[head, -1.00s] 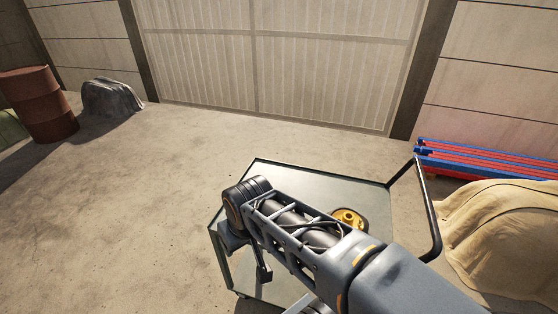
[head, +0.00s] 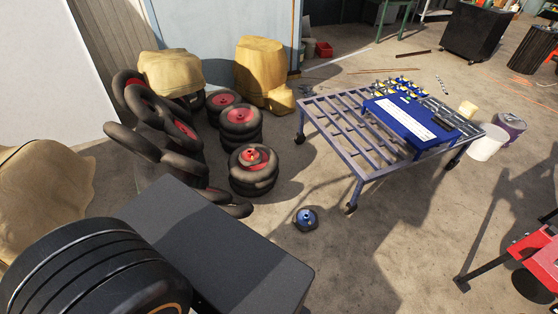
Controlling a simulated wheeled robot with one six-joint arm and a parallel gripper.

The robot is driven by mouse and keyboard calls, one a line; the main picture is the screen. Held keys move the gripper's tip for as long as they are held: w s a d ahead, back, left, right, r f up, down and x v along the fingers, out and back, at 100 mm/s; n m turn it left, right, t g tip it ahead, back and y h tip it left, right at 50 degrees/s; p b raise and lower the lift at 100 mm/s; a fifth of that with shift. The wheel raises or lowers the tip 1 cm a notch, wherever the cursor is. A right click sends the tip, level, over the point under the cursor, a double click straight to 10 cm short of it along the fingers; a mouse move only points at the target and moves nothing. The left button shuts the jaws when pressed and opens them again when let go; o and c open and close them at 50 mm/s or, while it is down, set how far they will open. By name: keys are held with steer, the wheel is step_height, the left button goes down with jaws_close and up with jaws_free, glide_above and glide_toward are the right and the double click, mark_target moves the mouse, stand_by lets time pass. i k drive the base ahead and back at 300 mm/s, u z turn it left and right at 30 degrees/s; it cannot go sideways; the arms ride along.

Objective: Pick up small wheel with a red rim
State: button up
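A small wheel with a red rim (head: 254,157) appears to lie on top of a short stack of black tires (head: 255,184), left of the metal cart. Its outline is hard to separate from the tire under it. Several larger red-rimmed wheels are close by, including one on a second stack (head: 240,117) behind it. My gripper is not in view; only dark parts of my arm fill the lower left, well apart from the wheel.
A small blue-rimmed wheel (head: 306,220) lies on the floor. A slatted metal cart (head: 340,128) carries a blue case (head: 410,120). Leaning tires (head: 150,141) and covered heaps stand left. A red frame (head: 535,250) is at right. Floor at bottom centre is clear.

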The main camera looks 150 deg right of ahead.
mark_target(245, 156)
steer(key=z, duration=5.4)
steer(key=i, duration=1.45)
steer(key=u, duration=0.55)
